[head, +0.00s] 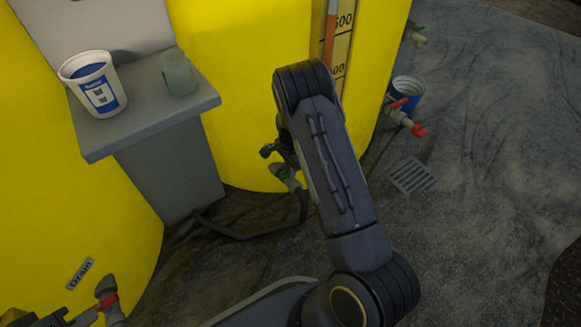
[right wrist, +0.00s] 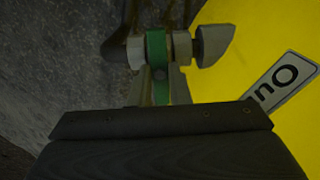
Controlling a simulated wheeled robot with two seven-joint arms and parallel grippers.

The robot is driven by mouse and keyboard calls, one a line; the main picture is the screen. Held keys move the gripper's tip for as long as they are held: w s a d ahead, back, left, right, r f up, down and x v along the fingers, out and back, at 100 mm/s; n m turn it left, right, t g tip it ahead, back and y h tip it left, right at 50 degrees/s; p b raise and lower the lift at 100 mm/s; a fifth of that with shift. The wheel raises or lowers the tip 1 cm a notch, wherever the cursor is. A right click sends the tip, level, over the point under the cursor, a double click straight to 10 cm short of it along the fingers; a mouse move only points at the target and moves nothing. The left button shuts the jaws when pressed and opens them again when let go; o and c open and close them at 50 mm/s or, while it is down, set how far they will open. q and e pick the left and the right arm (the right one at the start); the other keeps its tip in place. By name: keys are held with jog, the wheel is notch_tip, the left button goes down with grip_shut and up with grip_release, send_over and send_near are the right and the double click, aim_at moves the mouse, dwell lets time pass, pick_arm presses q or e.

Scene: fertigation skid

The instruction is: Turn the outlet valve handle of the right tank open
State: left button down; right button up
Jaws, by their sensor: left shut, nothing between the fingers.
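The outlet valve with its green handle (head: 284,174) is low on the front of the right yellow tank (head: 240,120). In the right wrist view the green handle (right wrist: 157,65) stands upright across the grey valve body (right wrist: 182,47), with a blunt grey end at the right. My right gripper (head: 283,157) is at this valve, mostly hidden by my right arm. In the right wrist view its fingers (right wrist: 158,90) lie close on both sides of the green handle; I cannot tell whether they grip it. My left gripper (head: 42,318) is shut and empty at the bottom left corner, partly cut off.
A red-handled valve (head: 104,302) sits below a Drain label (head: 80,273) on the left tank. A grey shelf (head: 150,128) holds a white cup (head: 97,92) and a jar (head: 178,74). Another red-handled valve (head: 414,128) and a blue bucket (head: 408,92) are at the right. The right floor is open.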

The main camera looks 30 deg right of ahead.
grip_shut()
jog(key=n+p, duration=0.1)
jog(key=n, duration=0.1)
jog(key=shift+r+n, duration=0.1)
jog(key=shift+n, duration=0.3)
jog(key=n, duration=0.5)
jog(key=shift+n+p, duration=0.3)
jog(key=shift+p, duration=0.05)
jog(key=n, duration=0.5)
jog(key=shift+n, duration=2.3)
